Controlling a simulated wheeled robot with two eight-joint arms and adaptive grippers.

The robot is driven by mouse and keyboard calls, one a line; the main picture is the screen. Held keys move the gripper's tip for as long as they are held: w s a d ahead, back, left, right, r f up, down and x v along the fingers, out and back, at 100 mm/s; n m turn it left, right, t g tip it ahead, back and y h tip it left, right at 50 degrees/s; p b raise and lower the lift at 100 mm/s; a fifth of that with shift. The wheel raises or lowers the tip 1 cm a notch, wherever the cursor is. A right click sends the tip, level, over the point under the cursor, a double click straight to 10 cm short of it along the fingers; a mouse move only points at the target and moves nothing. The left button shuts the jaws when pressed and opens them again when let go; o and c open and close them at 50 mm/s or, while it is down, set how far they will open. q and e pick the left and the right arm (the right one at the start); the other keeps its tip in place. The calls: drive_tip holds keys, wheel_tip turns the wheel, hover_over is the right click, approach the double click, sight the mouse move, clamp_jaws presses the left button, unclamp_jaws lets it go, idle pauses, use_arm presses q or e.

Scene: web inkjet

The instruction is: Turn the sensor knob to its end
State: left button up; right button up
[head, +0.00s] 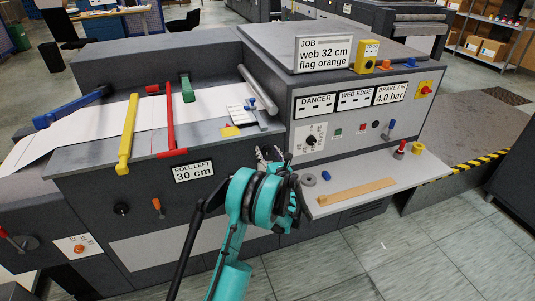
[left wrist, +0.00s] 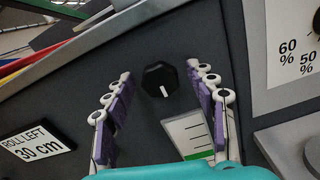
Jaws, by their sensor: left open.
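In the left wrist view a black faceted knob (left wrist: 160,79) with a white pointer line sits on the dark machine front. I cannot tell how far the tips are from the panel. In the head view my left gripper (head: 270,155) is at the machine front and hides this knob. My right gripper is not in view.
A "ROLL LEFT 30 cm" label (head: 194,171) is left of the gripper. Right of it, a percent-marked dial (head: 310,142) sits above a shelf (head: 380,178) holding a wooden ruler (head: 356,191) and a grey ring (head: 308,180). Coloured bars (head: 168,115) cross the white web (head: 205,107).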

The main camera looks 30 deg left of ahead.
use_arm(q)
drive_tip(key=c, duration=1.2)
drive_tip(key=shift+o, duration=0.2)
